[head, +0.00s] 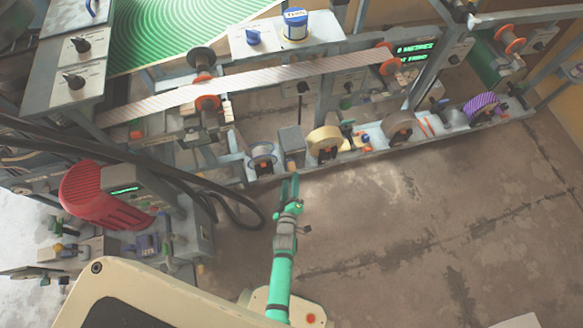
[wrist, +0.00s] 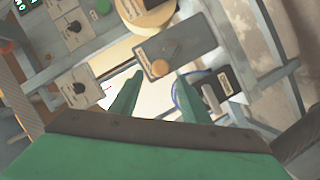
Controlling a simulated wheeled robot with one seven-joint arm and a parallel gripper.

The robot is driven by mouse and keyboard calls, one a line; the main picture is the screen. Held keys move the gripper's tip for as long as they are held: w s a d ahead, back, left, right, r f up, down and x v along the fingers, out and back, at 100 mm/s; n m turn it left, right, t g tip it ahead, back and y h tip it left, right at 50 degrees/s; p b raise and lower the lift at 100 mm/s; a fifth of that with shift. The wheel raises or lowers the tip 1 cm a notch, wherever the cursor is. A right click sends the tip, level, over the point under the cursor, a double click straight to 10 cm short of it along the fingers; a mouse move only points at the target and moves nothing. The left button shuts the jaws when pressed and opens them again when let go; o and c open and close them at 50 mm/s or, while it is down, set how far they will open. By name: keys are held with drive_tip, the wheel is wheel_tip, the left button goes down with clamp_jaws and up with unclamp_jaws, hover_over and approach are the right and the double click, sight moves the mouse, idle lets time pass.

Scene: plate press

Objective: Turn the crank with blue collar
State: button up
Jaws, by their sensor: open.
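My gripper (head: 290,180) is open and empty, in front of the low rail of the press. In the wrist view its two green fingers stand apart (wrist: 158,78), with nothing between them. A round part with a blue rim (head: 262,150) sits on the rail just beyond and left of my gripper. A blue rim (wrist: 177,98) also shows in the wrist view, partly behind the right finger. A grey lever (wrist: 211,98) on a dark labelled block is beside it. I cannot tell for sure which part is the crank with the blue collar.
A grey box (head: 291,143) and a tan roll (head: 325,142) stand on the rail to the right. Dark cables (head: 235,205) loop at left. The floor (head: 430,220) at right is clear.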

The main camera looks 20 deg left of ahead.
sight(291, 172)
drive_tip(key=x, duration=0.7)
drive_tip(key=shift+w, duration=0.25)
drive_tip(key=shift+c, duration=0.6)
clamp_jaws()
